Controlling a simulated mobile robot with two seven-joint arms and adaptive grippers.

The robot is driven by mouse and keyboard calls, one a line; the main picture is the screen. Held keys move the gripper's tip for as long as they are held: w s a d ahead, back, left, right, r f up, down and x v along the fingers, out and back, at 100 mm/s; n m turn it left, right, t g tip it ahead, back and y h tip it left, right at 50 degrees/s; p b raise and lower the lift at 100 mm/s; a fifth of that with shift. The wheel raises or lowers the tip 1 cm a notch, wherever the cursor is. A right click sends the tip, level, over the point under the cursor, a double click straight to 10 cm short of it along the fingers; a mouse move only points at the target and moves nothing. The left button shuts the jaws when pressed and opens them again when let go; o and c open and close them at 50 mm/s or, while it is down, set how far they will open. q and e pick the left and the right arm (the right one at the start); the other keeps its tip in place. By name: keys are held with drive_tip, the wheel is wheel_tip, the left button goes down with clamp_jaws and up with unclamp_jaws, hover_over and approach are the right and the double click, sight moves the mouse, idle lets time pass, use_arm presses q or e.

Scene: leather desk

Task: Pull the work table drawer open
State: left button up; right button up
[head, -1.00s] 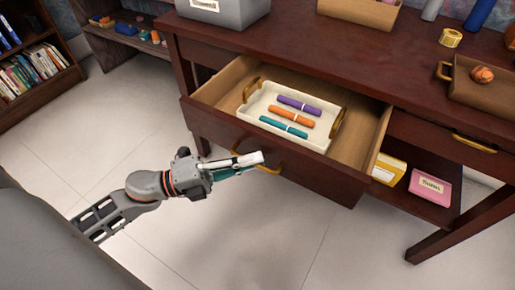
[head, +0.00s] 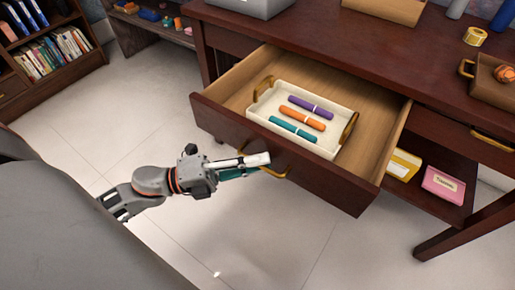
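The work table (head: 345,57) is dark reddish wood, and its drawer (head: 232,119) stands well open, front panel towards me. The drawer has a light wood inside and a brass handle (head: 277,172) on its front. My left gripper (head: 257,162) is at this handle, its fingers closed around the handle's left part and hiding some of it. A cream tray (head: 342,108) with brass handles lies in the drawer. It holds a purple, an orange and a teal rolled bundle. My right gripper is not in view.
A second, shut drawer with a brass handle (head: 493,142) is at right. A yellow box (head: 403,165) and a pink box (head: 443,184) lie on the lower shelf. A bookcase (head: 45,45) stands at far left. The floor before the drawer is clear.

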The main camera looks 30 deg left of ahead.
use_arm(q)
drive_tip(key=shift+a, duration=0.1)
drive_tip(key=v, duration=1.2)
idle(0.4)
